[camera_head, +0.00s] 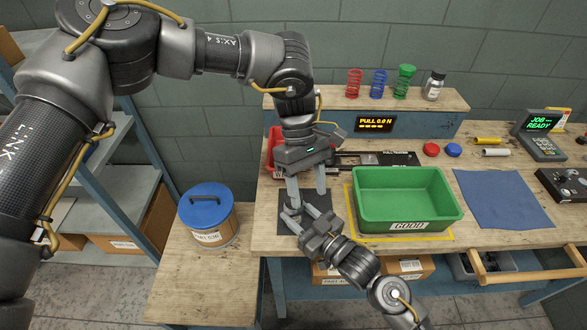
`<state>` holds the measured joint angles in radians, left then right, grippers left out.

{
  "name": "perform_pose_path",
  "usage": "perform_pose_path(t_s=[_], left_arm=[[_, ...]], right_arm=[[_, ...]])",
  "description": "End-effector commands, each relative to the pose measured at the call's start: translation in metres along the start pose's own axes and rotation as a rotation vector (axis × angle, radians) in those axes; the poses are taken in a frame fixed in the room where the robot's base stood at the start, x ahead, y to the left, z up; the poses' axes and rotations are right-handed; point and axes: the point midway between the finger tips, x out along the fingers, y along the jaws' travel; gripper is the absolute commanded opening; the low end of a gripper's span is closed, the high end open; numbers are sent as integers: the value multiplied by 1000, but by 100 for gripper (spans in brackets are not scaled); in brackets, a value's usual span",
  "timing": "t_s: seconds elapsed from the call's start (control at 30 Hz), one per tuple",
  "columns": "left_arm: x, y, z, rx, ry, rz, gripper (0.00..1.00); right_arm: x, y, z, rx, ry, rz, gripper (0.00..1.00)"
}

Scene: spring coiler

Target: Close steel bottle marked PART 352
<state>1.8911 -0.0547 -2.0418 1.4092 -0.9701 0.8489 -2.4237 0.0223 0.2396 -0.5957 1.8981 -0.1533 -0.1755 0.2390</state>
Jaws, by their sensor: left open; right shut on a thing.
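My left gripper (307,192) points down over a dark mat (318,218) at the left of the bench, with its two fingers apart. My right gripper (302,218) reaches in from the lower right, just below the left fingers. It is shut on a small grey thing (290,213), mostly hidden by the fingers; I cannot tell whether this is the steel bottle. A small steel-coloured bottle (432,90) with a dark top stands upright on the raised shelf at the back. Its label is too small to read. Both grippers are well away from that bottle.
A green bin (408,180) marked GOOD stands right of the grippers. Red, blue and green springs (403,82) stand on the back shelf. A red bin (273,150) is partly behind my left gripper. A blue-lidded tub (207,225) stands left. A blue cloth (502,199) lies right.

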Motion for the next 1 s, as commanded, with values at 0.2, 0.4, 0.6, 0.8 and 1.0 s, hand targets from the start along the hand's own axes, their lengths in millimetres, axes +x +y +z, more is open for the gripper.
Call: perform_pose_path(t_s=[0.2, 0.4, 0.6, 0.8, 1.0], left_arm=[[0, -1, 7, -563, 22, 30, 55], [-3, -2, 9, -1086, 35, 75, 55], [-6, -3, 9, -1606, 31, 134, 55], [-10, -4, 8, -2124, 1, 210, 55], [-16, -6, 4, -2637, -71, 299, 55]], right_arm=[[0, 0, 0, 0, -1, 1, 0], [0, 0, 0, 0, 0, 1, 0], [0, 0, 0, 0, 0, 1, 0], [0, 0, 0, 0, 0, 1, 0], [0, 0, 0, 0, 0, 1, 0]])
